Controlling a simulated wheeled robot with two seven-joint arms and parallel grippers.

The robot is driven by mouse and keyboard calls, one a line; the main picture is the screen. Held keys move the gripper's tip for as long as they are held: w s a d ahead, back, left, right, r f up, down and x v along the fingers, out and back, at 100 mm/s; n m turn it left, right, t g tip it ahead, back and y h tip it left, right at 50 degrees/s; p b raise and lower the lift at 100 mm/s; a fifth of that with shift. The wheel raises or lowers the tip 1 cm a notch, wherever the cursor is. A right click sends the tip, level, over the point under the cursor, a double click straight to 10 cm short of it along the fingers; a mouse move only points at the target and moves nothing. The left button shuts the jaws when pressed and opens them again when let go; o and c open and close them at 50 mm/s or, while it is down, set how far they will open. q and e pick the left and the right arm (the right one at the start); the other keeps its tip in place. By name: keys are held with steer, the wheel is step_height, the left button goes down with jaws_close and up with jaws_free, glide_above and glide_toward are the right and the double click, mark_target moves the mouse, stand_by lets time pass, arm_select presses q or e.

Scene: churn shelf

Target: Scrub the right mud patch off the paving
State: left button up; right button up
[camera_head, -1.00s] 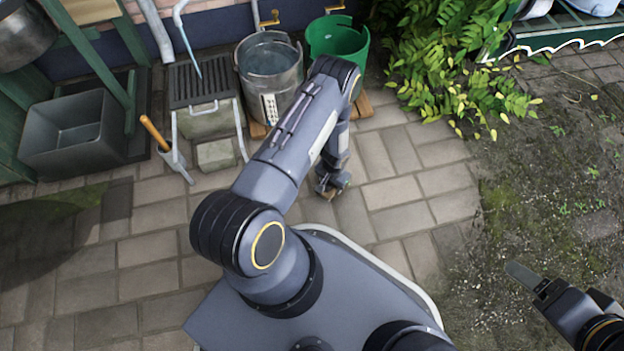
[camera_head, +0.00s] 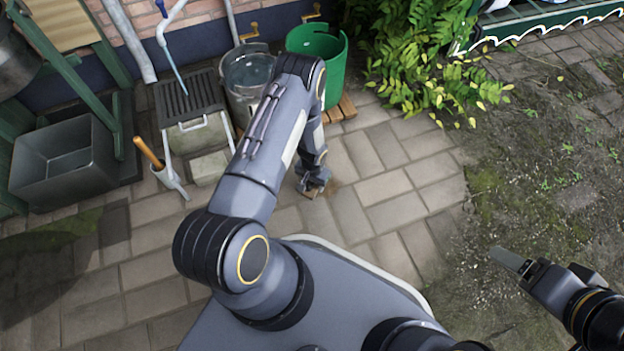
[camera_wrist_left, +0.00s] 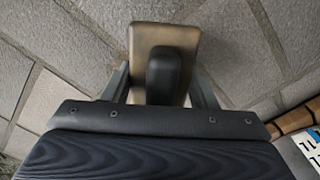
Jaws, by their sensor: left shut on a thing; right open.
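My left gripper (camera_head: 314,180) is low over the paving (camera_head: 400,190), right of the metal bucket and in front of the green one. It is shut on a scrubbing brush, a tan block (camera_wrist_left: 150,35) with a dark grip (camera_wrist_left: 165,75) between the fingers in the left wrist view. The brush is at or very near the paving; contact cannot be told. A faint brown stain (camera_head: 338,184) shows beside the gripper; most of any mud there is hidden by gripper and brush. My right gripper (camera_head: 522,264) is open and empty at the lower right, over mossy ground.
A metal bucket (camera_head: 240,68) and a green bucket (camera_head: 333,62) stand behind on wooden slats (camera_head: 341,108). A grey basin (camera_head: 62,165) and an orange-handled tool (camera_head: 148,152) are left. A leafy bush (camera_head: 410,50) is behind right. Dark patches (camera_head: 55,245) mark the left paving.

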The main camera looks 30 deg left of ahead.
arm_select(q)
steer(key=shift+r+p, duration=0.6)
steer(key=shift+r, duration=0.95)
